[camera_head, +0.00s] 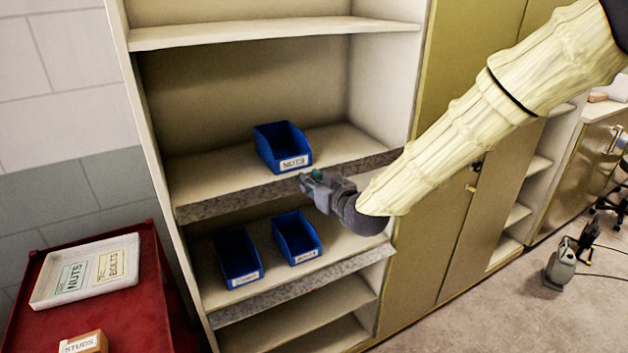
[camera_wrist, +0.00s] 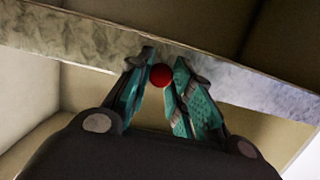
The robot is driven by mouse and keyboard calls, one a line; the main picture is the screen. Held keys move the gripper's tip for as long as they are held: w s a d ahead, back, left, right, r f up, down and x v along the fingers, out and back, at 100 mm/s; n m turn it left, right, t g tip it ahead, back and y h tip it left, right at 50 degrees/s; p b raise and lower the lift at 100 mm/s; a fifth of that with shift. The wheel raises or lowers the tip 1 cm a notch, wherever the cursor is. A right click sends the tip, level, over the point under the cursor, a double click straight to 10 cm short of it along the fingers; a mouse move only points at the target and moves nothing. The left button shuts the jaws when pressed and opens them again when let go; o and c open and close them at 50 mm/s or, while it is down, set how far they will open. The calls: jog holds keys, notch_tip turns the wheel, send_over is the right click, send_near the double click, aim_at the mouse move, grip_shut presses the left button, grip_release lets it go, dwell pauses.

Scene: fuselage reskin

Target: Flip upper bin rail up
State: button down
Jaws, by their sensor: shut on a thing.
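The upper bin rail (camera_head: 235,197) is a mottled grey metal strip along the front edge of the shelf that holds one blue bin. It crosses the wrist view (camera_wrist: 65,42) as a slanting band. My gripper (camera_head: 308,180) is at the front of this rail, right of its middle. In the wrist view, its teal-padded fingers (camera_wrist: 162,80) are closed around a small round red knob (camera_wrist: 160,75) in front of the rail. How the knob joins the rail is hidden. The blue NUTS bin (camera_head: 283,148) sits upright on the shelf behind the rail.
A lower rail (camera_head: 300,289) fronts the shelf below, which holds two blue bins, a left one (camera_head: 236,258) and a right one (camera_head: 297,238). A red cabinet (camera_head: 120,310) with a white tray (camera_head: 88,270) stands at left. Closed yellowish doors (camera_head: 450,200) are at right.

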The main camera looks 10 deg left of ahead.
dwell(0.3)
jog(key=c, duration=1.3)
grip_release()
jog(key=shift+o, duration=0.2)
jog(key=shift+d, duration=0.1)
jog(key=v, duration=1.2)
jog(key=shift+w, duration=0.1)
